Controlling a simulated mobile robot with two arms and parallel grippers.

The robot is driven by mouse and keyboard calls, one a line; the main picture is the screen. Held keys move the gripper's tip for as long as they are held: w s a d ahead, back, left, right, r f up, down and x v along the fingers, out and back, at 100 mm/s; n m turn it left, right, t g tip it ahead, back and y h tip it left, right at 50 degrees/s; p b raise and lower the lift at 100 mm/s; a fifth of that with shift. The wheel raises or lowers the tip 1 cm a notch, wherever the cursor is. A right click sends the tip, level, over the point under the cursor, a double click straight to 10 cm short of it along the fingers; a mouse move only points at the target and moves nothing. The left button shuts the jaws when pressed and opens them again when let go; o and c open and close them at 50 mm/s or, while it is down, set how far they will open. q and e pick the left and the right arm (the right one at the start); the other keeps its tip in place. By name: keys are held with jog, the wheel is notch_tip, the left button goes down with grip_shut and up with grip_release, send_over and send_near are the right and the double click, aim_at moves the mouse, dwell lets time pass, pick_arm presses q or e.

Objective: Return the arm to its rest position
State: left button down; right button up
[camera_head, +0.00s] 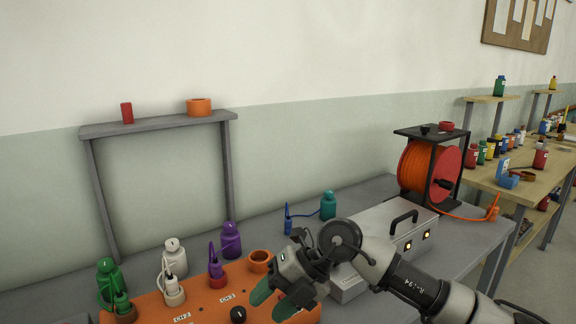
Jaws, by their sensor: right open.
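My right arm (415,284) comes in from the lower right. Its gripper (273,301) has green-tipped fingers, spread apart with nothing seen between them. The gripper is in front of the right part of an orange panel (200,308) and hides some of it. My left gripper is not in view.
Green (109,273), white (174,256) and purple (230,240) bottles stand around the panel, with an orange ring (260,261) nearby. A grey case (413,228) and orange cable reel (419,169) lie behind my arm. A grey shelf (158,126) rises at left.

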jog(key=s+a+r+m+y, duration=0.2)
jog(key=s+a+r+y, duration=0.25)
jog(key=y, duration=0.55)
jog(key=w+d+r+m+t, duration=0.25)
jog(key=d+m+t, duration=0.35)
jog(key=m+t, duration=0.9)
jog(key=d+f+m+t+h, duration=0.4)
jog(key=d+f+m+h, duration=1.05)
jog(key=m+h, duration=0.2)
jog(key=s+d+f+g+h, duration=0.1)
jog(key=s+d+f+g, duration=0.2)
jog(key=s+f+g, duration=0.35)
jog(key=s+d+f+m+g+h, duration=0.1)
jog(key=s+d+f+g, duration=0.2)
jog(key=s, duration=0.6)
jog(key=s+d+f+g+h, duration=0.1)
jog(key=s+d+f+g, duration=0.1)
jog(key=s+f+g, duration=0.35)
jog(key=s+f+p, duration=0.2)
jog(key=f, duration=1)
jog(key=s+f+p, duration=0.2)
jog(key=f, duration=1)
jog(key=s+d+f+p, duration=0.2)
jog(key=s+f+p, duration=0.1)
jog(key=s+f, duration=0.8)
jog(key=s, duration=0.4)
jog(key=shift+s+d+g, duration=0.15)
jog(key=shift+s+g, duration=0.05)
jog(key=shift+g, duration=0.2)
